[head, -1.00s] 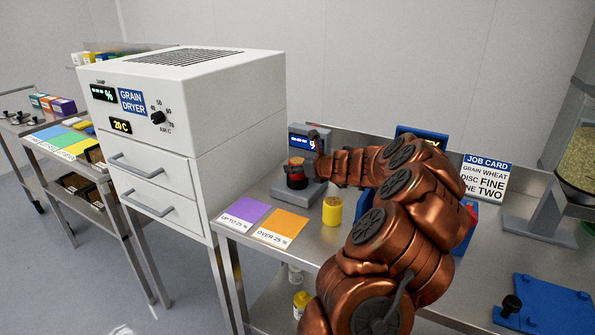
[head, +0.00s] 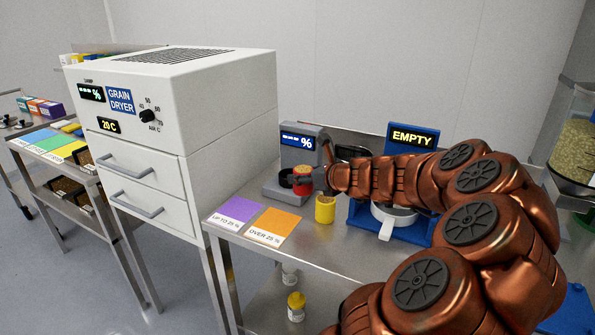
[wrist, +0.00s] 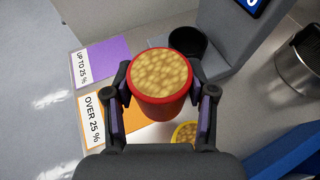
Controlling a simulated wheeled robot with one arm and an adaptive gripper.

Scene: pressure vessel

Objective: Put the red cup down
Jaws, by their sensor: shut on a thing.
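The red cup (wrist: 161,98), full of pale grain, is between the two fingers of my gripper (wrist: 161,104) in the wrist view. My gripper is shut on it and holds it upright. In the head view the red cup (head: 302,182) shows small at the end of my gripper (head: 308,178), in front of the grey meter (head: 298,146). The meter's dark round holder (wrist: 188,49) shows empty behind the cup in the wrist view. Whether the cup's base touches anything is hidden.
A yellow cup (head: 325,209) stands close on the bench. A purple card (head: 235,213) and an orange card (head: 274,226) lie to its left, with nothing on them. A blue machine reading EMPTY (head: 412,138) stands to the right. The grain dryer (head: 180,130) is at left.

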